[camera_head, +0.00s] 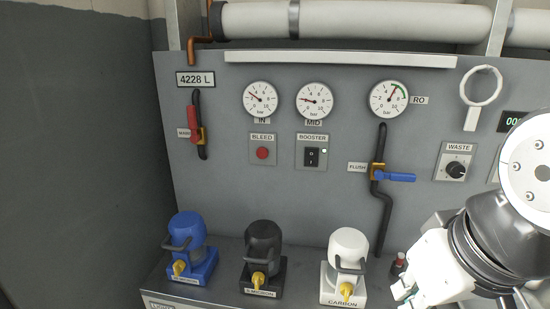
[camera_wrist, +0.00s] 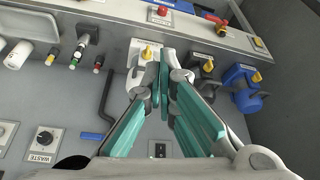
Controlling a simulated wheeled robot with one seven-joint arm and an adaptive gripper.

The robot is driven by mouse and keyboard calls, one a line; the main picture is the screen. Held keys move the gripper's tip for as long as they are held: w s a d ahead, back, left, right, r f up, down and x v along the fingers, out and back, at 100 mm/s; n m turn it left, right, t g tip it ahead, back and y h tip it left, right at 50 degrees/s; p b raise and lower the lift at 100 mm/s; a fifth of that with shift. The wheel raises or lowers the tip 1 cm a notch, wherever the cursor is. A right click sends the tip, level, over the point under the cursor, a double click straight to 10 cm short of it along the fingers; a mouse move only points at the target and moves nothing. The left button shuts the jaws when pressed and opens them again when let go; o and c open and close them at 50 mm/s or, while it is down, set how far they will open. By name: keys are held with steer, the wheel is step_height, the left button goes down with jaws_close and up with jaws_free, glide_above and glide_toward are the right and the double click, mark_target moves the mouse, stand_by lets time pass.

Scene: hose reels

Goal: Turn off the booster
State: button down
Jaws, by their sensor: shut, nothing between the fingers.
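The booster switch (camera_head: 312,157) is a black rocker on a small plate labelled BOOSTER, on the grey panel below the MID gauge. A small pale-green light (camera_head: 324,151) beside it looks lit. In the wrist view the switch (camera_wrist: 160,150) shows low in the picture, between the bases of my fingers. My gripper (camera_wrist: 166,75) has teal-padded fingers that meet toward the tips, shut and empty. Its tips overlap the white carbon housing in that view; I cannot tell the gap to it. In the head view my arm is at the lower right, well right of the switch.
The red bleed button (camera_head: 262,153) is just left of the switch. The blue flush lever (camera_head: 398,177) sticks out to its right. Blue (camera_head: 187,229), black (camera_head: 263,243) and white (camera_head: 348,249) housings stand on the ledge below. The waste knob (camera_head: 456,169) is farther right.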

mark_target(311, 156)
steer(key=w+a+f+n+t+h+p, duration=0.1)
steer(key=w+f+n+t+h+p, duration=0.3)
steer(key=w, duration=1.3)
steer(key=w+a+f+n+t+h+p, duration=0.1)
steer(key=w+f+n+t, duration=0.4)
steer(key=w, duration=1.2)
steer(key=a+r+n+t, duration=0.1)
steer(key=n, duration=0.1)
steer(key=w+a+r+n+t+p, duration=0.1)
steer(key=n+t, duration=0.1)
steer(key=a+r+n+t, duration=0.1)
steer(key=n+t, duration=0.1)
steer(key=shift+w+a+r, duration=0.1)
steer(key=shift+w+r, duration=0.1)
steer(key=shift+r, duration=0.15)
steer(key=x, duration=1.4)
